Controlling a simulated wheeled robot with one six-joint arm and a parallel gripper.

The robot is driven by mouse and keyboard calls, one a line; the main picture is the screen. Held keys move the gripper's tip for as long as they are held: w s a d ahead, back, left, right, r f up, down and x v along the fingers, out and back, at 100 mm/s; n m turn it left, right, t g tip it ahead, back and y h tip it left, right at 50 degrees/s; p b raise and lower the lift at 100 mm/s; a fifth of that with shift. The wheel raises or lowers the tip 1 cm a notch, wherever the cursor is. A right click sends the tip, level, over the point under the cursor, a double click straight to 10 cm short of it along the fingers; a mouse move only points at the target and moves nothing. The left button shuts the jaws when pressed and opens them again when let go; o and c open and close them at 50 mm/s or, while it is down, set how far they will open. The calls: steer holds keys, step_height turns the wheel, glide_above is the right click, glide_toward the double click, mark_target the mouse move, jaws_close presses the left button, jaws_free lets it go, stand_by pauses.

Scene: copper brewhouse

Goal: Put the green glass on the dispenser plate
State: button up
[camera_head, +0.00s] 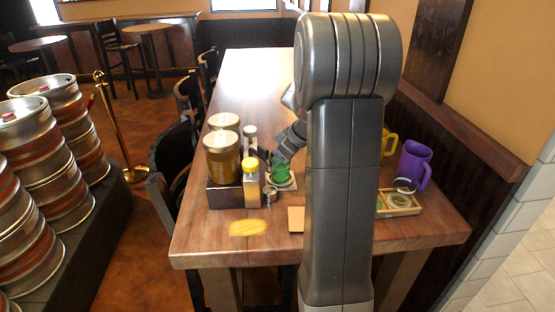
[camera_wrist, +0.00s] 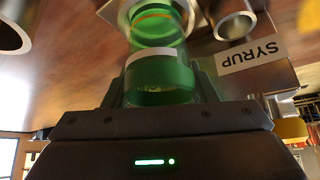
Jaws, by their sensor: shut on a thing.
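The green glass (camera_head: 279,174) is at my gripper (camera_head: 272,158) in the head view, upright or nearly so, over a pale square plate (camera_head: 291,185), likely the dispenser plate. I cannot tell whether the glass touches it. In the wrist view the green glass (camera_wrist: 160,80) sits between the two fingers of my gripper (camera_wrist: 163,88), which is shut on it. My arm hides part of the table's middle and right.
A caddy (camera_head: 226,196) with large jars stands left of the glass, beside a yellow-topped bottle (camera_head: 250,182) and a small metal cup (camera_head: 270,195). A SYRUP label (camera_wrist: 250,55) shows nearby. A purple mug (camera_head: 414,165) and a wooden tray (camera_head: 401,208) stand right. The table's far end looks clear.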

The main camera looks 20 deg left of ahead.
steer(key=shift+f+b, duration=0.35)
steer(key=shift+b, duration=0.05)
stand_by(0.4)
steer(key=o, duration=1.1)
steer(key=p+v, duration=0.2)
steer(key=v, duration=1.1)
steer(key=shift+s+d+r, duration=0.1)
steer(key=shift+d+r, duration=0.1)
steer(key=shift+r, duration=0.15)
steer(key=shift+f, duration=0.1)
steer(key=b+x, duration=0.2)
steer(key=x, duration=1.1)
steer(key=shift+a+f, duration=0.2)
steer(key=shift+f, duration=0.15)
steer(key=shift+r, duration=0.25)
